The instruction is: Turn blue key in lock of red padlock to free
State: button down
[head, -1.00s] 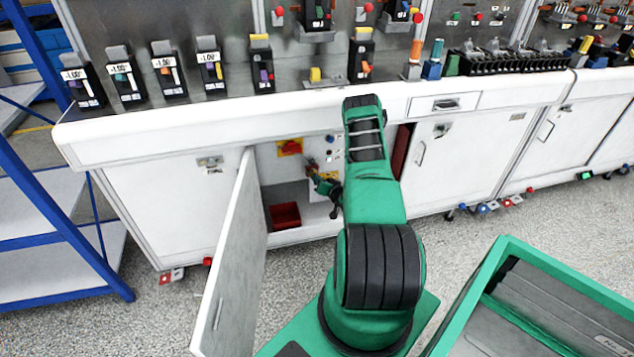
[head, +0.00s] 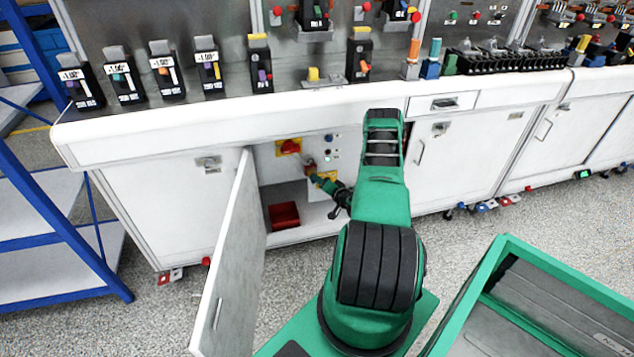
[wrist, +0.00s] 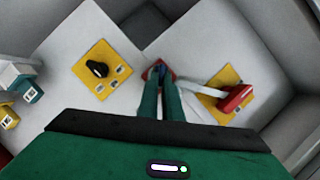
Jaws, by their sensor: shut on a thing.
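The red padlock (wrist: 154,72) shows as a small red patch at my fingertips in the wrist view, mostly hidden behind the fingers. The blue key (wrist: 163,71) is a small blue spot between the tips. My gripper (wrist: 160,79) is shut on the key, with its green fingers pointing at the padlock. In the head view my gripper (head: 316,178) reaches into the open cabinet bay, and a small reddish shape (head: 309,164) lies at its tip. Whether the key is turned is too small to tell.
A red handle (wrist: 236,97) on a yellow plate is right of my fingers, with a pale bar beside it. A black knob (wrist: 98,68) on a yellow plate is left. The open cabinet door (head: 230,255) and a red bin (head: 284,215) are close by.

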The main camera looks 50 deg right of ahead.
jog(key=shift+f+m+t, duration=0.1)
jog(key=shift+m+t, duration=0.2)
jog(key=shift+m, duration=0.5)
jog(key=shift+d+f+m+t+y, duration=0.15)
jog(key=shift+m+t+y, duration=0.25)
jog(key=shift+m, duration=0.4)
jog(key=shift+s+f+m+t, duration=0.15)
jog(key=shift+m+t, duration=0.25)
jog(key=shift+m, duration=0.4)
jog(key=c, duration=1.9)
grip_release()
jog(key=shift+o, duration=0.2)
